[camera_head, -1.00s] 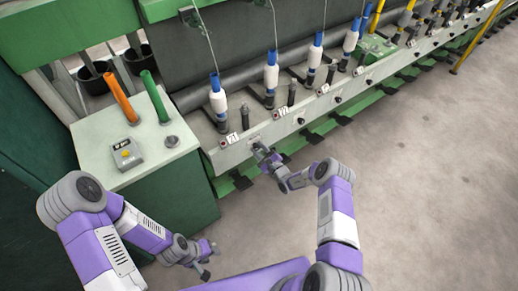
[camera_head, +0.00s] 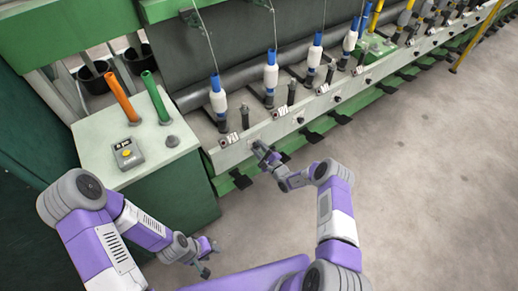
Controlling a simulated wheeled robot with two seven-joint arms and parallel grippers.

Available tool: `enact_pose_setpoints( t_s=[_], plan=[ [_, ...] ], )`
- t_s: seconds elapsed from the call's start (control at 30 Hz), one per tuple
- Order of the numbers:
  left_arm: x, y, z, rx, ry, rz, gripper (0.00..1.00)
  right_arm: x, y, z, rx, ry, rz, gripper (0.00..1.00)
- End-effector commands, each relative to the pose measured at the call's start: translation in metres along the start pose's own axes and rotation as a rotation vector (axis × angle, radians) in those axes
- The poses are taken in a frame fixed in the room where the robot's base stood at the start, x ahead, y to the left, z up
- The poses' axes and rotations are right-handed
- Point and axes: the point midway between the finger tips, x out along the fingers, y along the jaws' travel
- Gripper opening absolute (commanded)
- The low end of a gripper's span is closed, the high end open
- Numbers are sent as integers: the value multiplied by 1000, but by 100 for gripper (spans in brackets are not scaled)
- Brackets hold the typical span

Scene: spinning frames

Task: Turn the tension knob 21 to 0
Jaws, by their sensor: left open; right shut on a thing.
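The spinning frame's pale front rail (camera_head: 310,106) runs from the centre to the upper right, with small dark knobs along it. My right gripper (camera_head: 258,147) is at the rail's near end, just right of the first number plate (camera_head: 231,139), whose digits are too small to read surely. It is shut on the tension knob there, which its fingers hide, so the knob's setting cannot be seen. My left gripper (camera_head: 208,260) is open and empty, low over the floor in front of the green cabinet.
White bobbins with blue tops (camera_head: 218,97) stand above the rail. The cabinet top (camera_head: 92,131) holds a grey box with a yellow button (camera_head: 127,153), an orange tube (camera_head: 118,96) and a green tube (camera_head: 155,95). The floor at right is clear.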

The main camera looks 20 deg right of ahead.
Motion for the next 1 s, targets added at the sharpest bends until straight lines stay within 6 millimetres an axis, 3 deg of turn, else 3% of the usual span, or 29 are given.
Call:
enact_pose_setpoints(
  t_s=[0.03,0.07,0.2,0.57,1.0],
  plan=[
    [0,0,0,0,0,0,43,0,0,0,-2,0,0,5],
    [0,0,0,0,0,0,43,0,0,0,-2,0,1,39],
    [0,0,0,0,0,0,43,0,0,0,-1,0,0,60],
    [-3,1,0,0,0,0,43,-6,-1,0,1,1,1,60],
    [-25,9,1,0,0,0,43,-70,-1,0,1,1,1,60]
  ],
)
